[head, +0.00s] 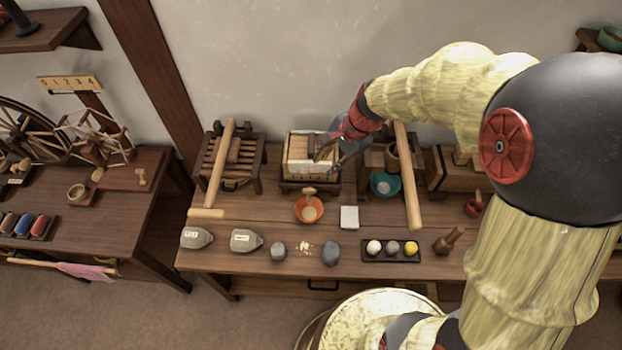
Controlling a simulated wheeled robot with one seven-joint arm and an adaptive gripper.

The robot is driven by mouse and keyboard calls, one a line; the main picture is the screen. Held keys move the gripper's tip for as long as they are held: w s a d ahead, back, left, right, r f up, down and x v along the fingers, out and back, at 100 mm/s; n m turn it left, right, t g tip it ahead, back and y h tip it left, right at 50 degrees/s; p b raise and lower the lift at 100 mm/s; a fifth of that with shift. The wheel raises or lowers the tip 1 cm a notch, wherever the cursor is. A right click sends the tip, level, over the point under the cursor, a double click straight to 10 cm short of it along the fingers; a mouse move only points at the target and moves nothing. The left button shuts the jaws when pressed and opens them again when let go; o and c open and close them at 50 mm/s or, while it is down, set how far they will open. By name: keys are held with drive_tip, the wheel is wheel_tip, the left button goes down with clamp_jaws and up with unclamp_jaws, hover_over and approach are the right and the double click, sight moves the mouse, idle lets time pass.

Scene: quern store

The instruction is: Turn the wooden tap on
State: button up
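A small wooden tap-like piece (309,191) juts from the front of a wooden press box (297,187) over an orange bowl (301,212). Another wooden piece (478,196) stands over a red bowl (473,208), by a wooden chest at the right; I cannot tell for sure which is the tap. My gripper (327,155) is above the front right of the press box, over its white cloth. Its dark fingers look apart, with nothing seen between them. It is clear of both wooden pieces.
A teal bowl (385,184) and a long wooden bar (407,178) are right of the press. A slatted rack (245,158) stands left. A white block (349,217), grey weights, stones and a dark tray (370,256) line the bench front. My arm hides the bench's right end.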

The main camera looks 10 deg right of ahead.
sight(310, 189)
drive_tip(key=w+a+f+m, duration=0.1)
drive_tip(key=f+m, duration=0.1)
drive_tip(key=f, duration=0.4)
drive_tip(key=w+a+f+m+p, duration=0.1)
drive_tip(key=w+f+m, duration=0.1)
drive_tip(key=f, duration=0.5)
drive_tip(key=w+a+f+m+g+y+p, duration=0.1)
drive_tip(key=f+m, duration=0.2)
drive_tip(key=f, duration=0.3)
drive_tip(key=shift+w+a+f, duration=0.15)
drive_tip(key=shift+a+f, duration=0.1)
drive_tip(key=shift+a, duration=0.15)
drive_tip(key=c, duration=0.3)
drive_tip(key=c, duration=0.4)
clamp_jaws()
